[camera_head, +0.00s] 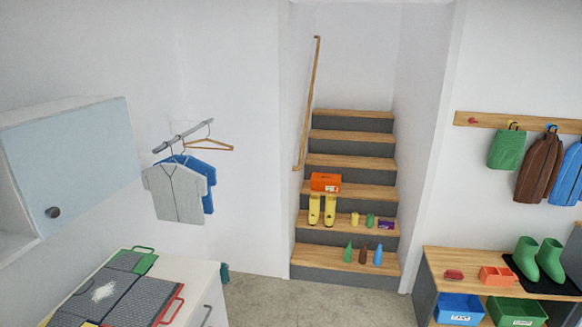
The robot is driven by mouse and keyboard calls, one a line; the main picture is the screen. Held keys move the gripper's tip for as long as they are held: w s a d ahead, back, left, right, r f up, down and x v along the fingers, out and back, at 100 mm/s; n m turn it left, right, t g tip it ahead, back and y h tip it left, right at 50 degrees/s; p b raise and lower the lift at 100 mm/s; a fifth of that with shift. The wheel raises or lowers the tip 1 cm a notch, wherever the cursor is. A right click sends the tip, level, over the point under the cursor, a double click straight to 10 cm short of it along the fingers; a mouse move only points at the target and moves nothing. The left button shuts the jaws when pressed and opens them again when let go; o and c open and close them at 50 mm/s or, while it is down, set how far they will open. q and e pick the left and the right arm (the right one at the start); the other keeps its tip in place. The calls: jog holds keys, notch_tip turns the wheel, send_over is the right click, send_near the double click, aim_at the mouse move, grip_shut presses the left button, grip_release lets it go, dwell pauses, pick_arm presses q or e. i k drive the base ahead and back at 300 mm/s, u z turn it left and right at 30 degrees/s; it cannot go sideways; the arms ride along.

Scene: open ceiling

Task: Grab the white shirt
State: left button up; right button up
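A pale grey-white short-sleeved shirt (177,195) hangs from a hanger on a wall rail (186,135) at the left. It is the only shirt near white in view. A blue shirt (209,180) hangs right behind it and is partly hidden by it. An empty wooden hanger (212,143) hangs at the rail's right end. Neither of my grippers is in view.
A wall cabinet (85,160) with a pale blue door juts out left of the shirts. Below is a white counter (190,275) with grey panels (95,295). Stairs (345,255) with small items rise at the middle. A bench (440,262) stands right. Floor between is clear.

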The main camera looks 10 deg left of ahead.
aim_at(177, 191)
jog(key=i, duration=2.35)
jog(key=u, duration=2.65)
